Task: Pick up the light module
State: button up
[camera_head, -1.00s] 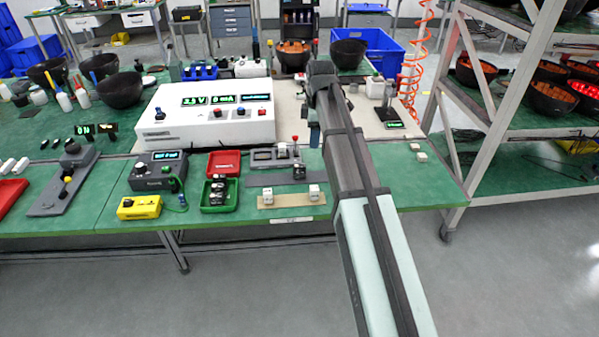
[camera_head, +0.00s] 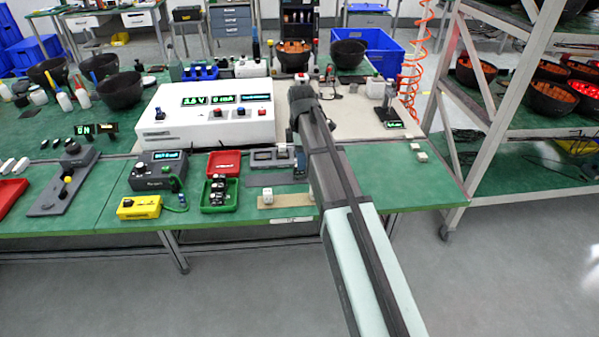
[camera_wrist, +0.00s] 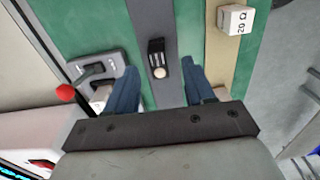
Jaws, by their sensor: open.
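In the wrist view, a small dark module with a round pale lamp (camera_wrist: 158,60), which looks like the light module, lies on a grey strip (camera_wrist: 153,22). My gripper (camera_wrist: 161,72) is open, with its two blue fingers on either side of the module and their tips near its lamp end. No contact with it shows. I cannot tell the height of the fingers above the strip. In the head view my arm hides the module and most of the gripper; the strip (camera_head: 285,180) shows left of the arm.
A white block marked 20 Ω (camera_wrist: 236,20) sits on a tan strip to the right. A white instrument box (camera_head: 205,125) and green tray (camera_head: 219,195) stand left of my arm.

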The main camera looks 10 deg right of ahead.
jog(key=shift+w+a+f, duration=0.1)
jog(key=shift+a+f, duration=0.05)
jog(key=shift+f, duration=1.25)
jog(key=shift+a+f, duration=0.1)
jog(key=shift+f, duration=1.25)
grip_shut()
